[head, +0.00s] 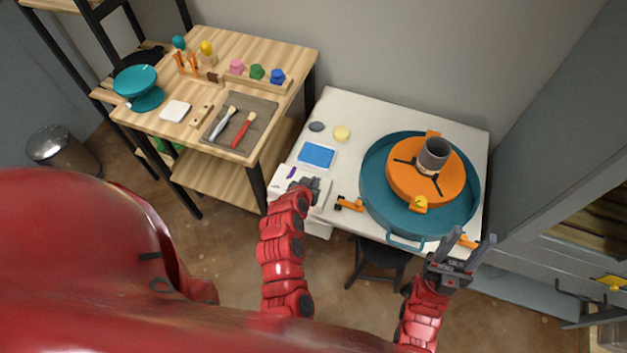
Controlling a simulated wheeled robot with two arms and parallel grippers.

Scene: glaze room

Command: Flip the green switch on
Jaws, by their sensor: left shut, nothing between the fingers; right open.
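I cannot make out a green switch in the head view. A white box (283,184) sits at the front left corner of the white table (345,101), with a small purple mark on it. My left gripper (314,184) is shut and empty, over the right part of this box, and hides what lies beneath it. I cannot tell whether it touches the box. My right gripper (471,241) is open and empty, at the table's front right edge, near the teal basin.
A teal basin (372,190) holds an orange wheel (400,185) with a grey cylinder (434,155) on it. A blue sponge (316,155) lies behind the white box. A wooden table (225,50) with tools, small coloured pots and a teal stand (136,80) is at left.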

